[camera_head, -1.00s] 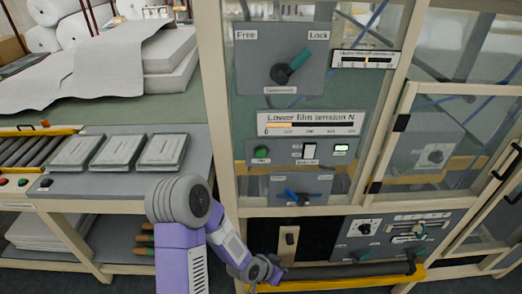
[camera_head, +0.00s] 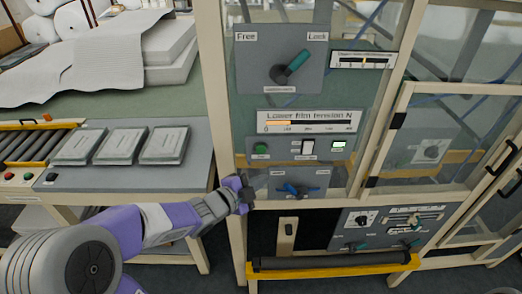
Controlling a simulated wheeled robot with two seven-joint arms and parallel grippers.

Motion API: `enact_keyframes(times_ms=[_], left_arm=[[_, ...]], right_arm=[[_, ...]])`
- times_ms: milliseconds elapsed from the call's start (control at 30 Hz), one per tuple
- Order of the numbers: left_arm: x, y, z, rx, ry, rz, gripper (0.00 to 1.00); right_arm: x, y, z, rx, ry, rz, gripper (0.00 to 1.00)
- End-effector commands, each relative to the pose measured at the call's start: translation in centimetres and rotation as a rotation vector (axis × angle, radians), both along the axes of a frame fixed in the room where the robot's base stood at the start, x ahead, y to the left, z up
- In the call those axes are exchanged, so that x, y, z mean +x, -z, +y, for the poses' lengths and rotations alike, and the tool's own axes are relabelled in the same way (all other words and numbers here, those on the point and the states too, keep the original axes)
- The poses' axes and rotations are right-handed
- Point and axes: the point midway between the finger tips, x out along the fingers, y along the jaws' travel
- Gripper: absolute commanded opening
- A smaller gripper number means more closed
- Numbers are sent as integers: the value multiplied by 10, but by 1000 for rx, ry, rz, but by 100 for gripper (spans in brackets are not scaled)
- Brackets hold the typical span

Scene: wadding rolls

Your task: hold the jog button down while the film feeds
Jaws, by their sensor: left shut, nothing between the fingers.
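My left gripper (camera_head: 243,190) is shut and empty, at the left post of the machine frame, left of the small panel with the blue lever (camera_head: 291,189). A dark upright control (camera_head: 288,227) sits on a pale plate below. I cannot read which control is the jog button. No contact between the gripper and a button shows. My right gripper is not in view.
A dark roller (camera_head: 330,260) over a yellow bar (camera_head: 335,270) crosses the machine's lower front. A Free/Lock panel with a teal-handled knob (camera_head: 290,67) is above. At left, a bench holds several flat grey packs (camera_head: 120,146) and a red button (camera_head: 9,176).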

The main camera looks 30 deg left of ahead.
Motion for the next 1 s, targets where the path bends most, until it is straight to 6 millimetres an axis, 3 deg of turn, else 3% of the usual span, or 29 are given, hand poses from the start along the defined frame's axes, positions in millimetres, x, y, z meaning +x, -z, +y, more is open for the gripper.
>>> enact_keyframes(times_ms=[267,700,1000], left_arm=[[14,-1,8,-3,0,2,0],[64,0,39,-4,-1,1,0],[75,0,46,-3,0,2,0]], right_arm=[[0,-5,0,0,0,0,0],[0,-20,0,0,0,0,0],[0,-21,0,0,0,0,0]])
